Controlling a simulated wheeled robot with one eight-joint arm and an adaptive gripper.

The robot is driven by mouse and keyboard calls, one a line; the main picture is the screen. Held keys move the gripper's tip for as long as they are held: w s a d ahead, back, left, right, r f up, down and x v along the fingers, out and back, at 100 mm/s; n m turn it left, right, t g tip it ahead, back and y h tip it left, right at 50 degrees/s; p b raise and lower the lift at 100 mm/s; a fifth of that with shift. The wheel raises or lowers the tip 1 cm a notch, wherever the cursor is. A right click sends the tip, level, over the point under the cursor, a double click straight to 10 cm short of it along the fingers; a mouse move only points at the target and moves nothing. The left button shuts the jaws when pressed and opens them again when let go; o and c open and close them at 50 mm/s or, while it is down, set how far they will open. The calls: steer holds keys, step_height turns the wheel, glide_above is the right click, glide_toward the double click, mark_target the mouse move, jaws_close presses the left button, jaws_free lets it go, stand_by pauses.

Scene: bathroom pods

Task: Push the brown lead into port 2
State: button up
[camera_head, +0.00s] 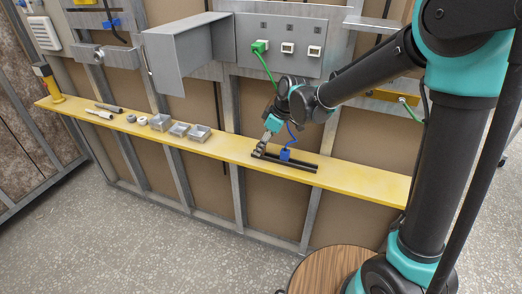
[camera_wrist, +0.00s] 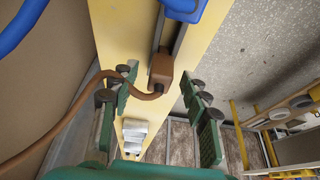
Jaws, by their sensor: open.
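The brown lead's plug (camera_wrist: 161,66) sits at the end of a dark rail on the yellow shelf. Its brown cable (camera_wrist: 88,107) curves off to the left. My gripper (camera_wrist: 160,88) is open, with its fingers on either side of the plug and a gap visible on the right. In the head view my gripper (camera_head: 262,145) is low over the left end of the dark rail (camera_head: 290,163), and the brown plug cannot be made out there. The grey panel (camera_head: 270,32) has three ports in a row. The left one holds a green plug (camera_head: 259,47); the middle port (camera_head: 287,48) and right port (camera_head: 314,51) look empty.
A blue plug (camera_head: 285,154) stands on the rail close to my gripper; it also shows in the wrist view (camera_wrist: 183,8). Grey boxes (camera_head: 180,129) and small parts lie left on the yellow shelf (camera_head: 225,150). A grey hood (camera_head: 185,55) juts out left of the panel.

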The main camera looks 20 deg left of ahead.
steer(key=shift+f, duration=0.2)
jaws_close()
steer(key=shift+r, duration=0.15)
